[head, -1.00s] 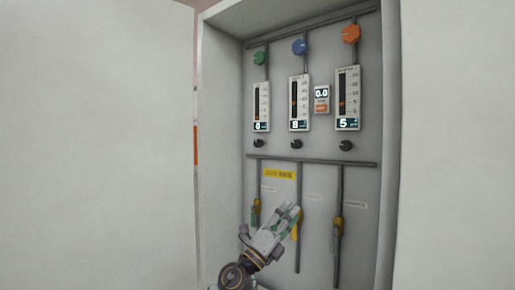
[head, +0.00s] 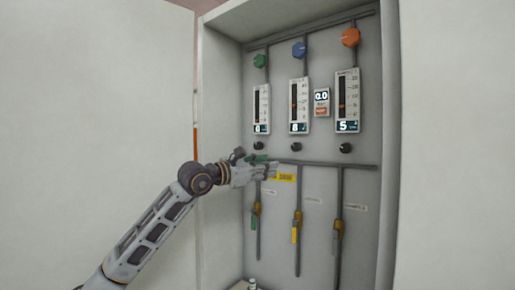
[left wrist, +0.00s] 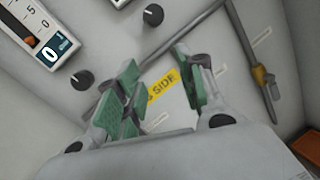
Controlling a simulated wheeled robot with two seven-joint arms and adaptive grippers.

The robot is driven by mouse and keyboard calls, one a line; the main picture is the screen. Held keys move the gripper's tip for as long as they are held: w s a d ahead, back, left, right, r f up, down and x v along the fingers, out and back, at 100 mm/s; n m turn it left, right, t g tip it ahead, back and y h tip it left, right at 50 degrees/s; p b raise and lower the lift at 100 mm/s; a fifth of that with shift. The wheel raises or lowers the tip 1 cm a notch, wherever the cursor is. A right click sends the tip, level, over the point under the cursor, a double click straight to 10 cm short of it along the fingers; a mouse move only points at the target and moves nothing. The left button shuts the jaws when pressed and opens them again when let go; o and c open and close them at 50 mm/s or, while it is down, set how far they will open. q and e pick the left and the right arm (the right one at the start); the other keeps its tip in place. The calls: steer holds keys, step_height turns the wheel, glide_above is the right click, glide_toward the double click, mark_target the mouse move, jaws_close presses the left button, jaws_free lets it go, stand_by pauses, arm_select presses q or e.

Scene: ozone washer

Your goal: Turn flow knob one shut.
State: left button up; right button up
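Three small black knobs sit in a row under the flow meters on the grey panel. I take the leftmost knob (head: 258,146) as flow knob one; it is under the left meter (head: 262,108). In the left wrist view this knob (left wrist: 82,80) is below the meter with the "0" display (left wrist: 46,45). My left gripper (head: 269,170) is just below and to the right of that knob, in front of the panel. In the left wrist view its green-padded fingers (left wrist: 157,92) are apart with nothing between them. The knob is outside the fingers. My right gripper is not in view.
The middle knob (head: 296,144) and right knob (head: 345,147) are beside it. A horizontal pipe (head: 330,164) runs below the knobs. Three lower valves, such as the yellow one (head: 296,228), hang on vertical pipes. Cabinet side walls (head: 222,110) stand at left and right.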

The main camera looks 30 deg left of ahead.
mark_target(256, 146)
arm_select(q)
steer(key=s+a+r+y, duration=0.1)
steer(key=a+r+y, duration=0.1)
steer(key=a, duration=0.3)
steer(key=s+a+r+n+y, duration=0.1)
steer(key=a+r+y, duration=0.2)
steer(key=a+y, duration=0.1)
steer(key=shift+s+a+r+t, duration=0.25)
steer(key=shift+s+a+t, duration=0.1)
steer(key=shift+a, duration=0.1)
steer(key=shift+w, duration=0.1)
steer(key=w+p, duration=0.5)
steer(key=w, duration=0.6)
steer(key=shift+w+d+r, duration=0.1)
steer(key=shift+w+d, duration=0.05)
steer(key=shift+w, duration=0.05)
steer(key=shift+w+p, duration=0.4)
steer(key=shift+w, duration=0.75)
steer(key=c, duration=0.8)
steer(key=shift+o, duration=0.2)
steer(key=shift+n, duration=0.5)
